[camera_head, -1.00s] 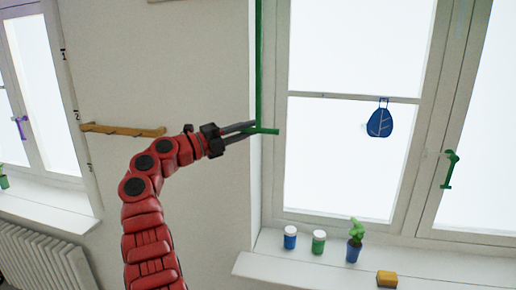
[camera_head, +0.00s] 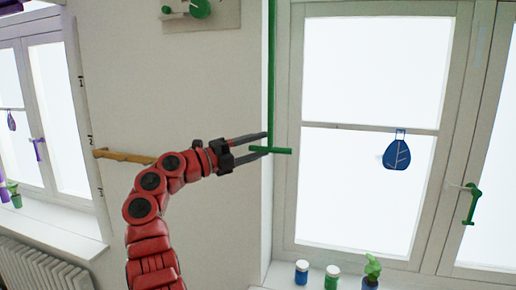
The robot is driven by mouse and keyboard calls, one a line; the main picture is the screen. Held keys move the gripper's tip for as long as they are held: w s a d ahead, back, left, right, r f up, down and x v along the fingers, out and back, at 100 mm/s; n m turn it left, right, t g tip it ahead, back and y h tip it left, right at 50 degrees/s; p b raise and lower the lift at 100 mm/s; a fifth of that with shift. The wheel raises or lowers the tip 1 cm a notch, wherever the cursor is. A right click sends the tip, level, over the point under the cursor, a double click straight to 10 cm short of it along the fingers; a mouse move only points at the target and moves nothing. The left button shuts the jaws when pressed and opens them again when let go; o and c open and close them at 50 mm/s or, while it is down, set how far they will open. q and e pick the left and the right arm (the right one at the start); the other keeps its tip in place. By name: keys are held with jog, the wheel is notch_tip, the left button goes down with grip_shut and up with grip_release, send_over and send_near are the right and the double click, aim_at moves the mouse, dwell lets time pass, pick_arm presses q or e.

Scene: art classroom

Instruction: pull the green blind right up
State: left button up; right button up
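A thin green vertical rod or cord (camera_head: 271,70) hangs at the left edge of the window and ends in a green crossbar handle (camera_head: 283,151). The green blind itself is not in view; the visible panes are bare. My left gripper (camera_head: 267,142) is open at the handle. Its upper finger is just above the crossbar's left end, and its lower finger reaches or overlaps that end. I cannot tell whether they touch. My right gripper is not in view.
A wall panel (camera_head: 228,14) with a green knob (camera_head: 200,8) is above. A wooden rack (camera_head: 125,156) is behind my arm. Jars (camera_head: 302,272) and a potted plant (camera_head: 372,268) stand on the sill.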

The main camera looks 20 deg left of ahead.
pick_arm(q)
jog(key=shift+f, duration=0.1)
jog(key=shift+s+a+f, duration=0.1)
jog(key=shift+s+a, duration=0.05)
jog(key=shift+a, duration=0.05)
jog(key=b+v, duration=0.7)
jog(key=v, duration=1)
